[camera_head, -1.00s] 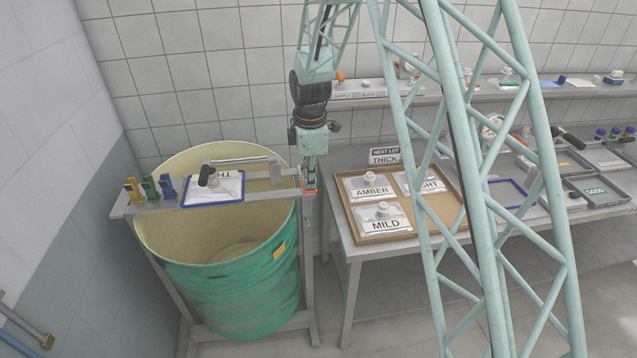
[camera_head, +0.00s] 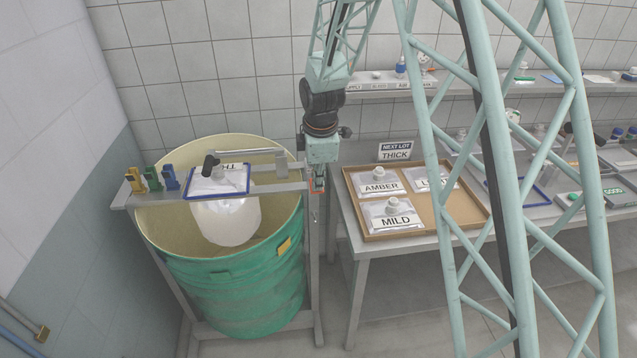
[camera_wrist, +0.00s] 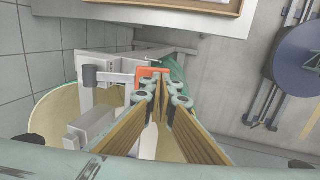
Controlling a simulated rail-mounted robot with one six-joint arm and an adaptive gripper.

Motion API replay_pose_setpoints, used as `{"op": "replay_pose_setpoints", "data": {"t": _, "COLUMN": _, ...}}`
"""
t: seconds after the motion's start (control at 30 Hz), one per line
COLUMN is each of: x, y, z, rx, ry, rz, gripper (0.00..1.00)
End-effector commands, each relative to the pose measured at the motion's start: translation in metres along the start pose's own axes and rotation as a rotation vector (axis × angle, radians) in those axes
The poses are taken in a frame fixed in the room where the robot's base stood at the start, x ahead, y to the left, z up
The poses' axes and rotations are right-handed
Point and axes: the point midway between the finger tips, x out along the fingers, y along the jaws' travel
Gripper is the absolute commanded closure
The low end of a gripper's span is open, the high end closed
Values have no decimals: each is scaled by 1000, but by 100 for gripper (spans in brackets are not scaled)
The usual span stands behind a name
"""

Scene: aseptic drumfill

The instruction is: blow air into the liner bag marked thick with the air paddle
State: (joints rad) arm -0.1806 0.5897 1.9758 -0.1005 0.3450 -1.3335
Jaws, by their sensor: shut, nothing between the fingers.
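The liner bag (camera_head: 228,222) shows as a swollen white shape hanging inside the green drum. Its flat upper part, with an upside-down label starting "TH" (camera_head: 228,170), lies in a blue frame at the drum mouth; the rest of the label is covered. The orange air paddle (camera_wrist: 148,72) is at the right end of the rail, and a bit of orange also shows in the head view. My gripper (camera_wrist: 162,90) is shut and empty, pointing down at the paddle. I cannot tell whether the fingertips touch it.
The green drum (camera_head: 235,290) stands under a grey rail with yellow, green and blue clips (camera_head: 152,180) at its left. A wooden tray (camera_head: 455,206) with AMBER, MILD and a partly hidden bag stands right. A sign (camera_head: 396,151) reads NEXT LOT THICK.

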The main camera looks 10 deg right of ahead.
Motion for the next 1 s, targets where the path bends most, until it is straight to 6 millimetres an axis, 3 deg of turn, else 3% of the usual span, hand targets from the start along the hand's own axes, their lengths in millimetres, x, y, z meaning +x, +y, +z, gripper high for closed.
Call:
{"op": "replay_pose_setpoints", "data": {"t": 0.47, "x": -6, "y": -1, "z": 0, "rx": 0, "ry": 0, "rz": -1, "gripper": 100}}
{"op": "replay_pose_setpoints", "data": {"t": 1.0, "x": -60, "y": -11, "z": 1, "rx": 1, "ry": 0, "rz": 1, "gripper": 100}}
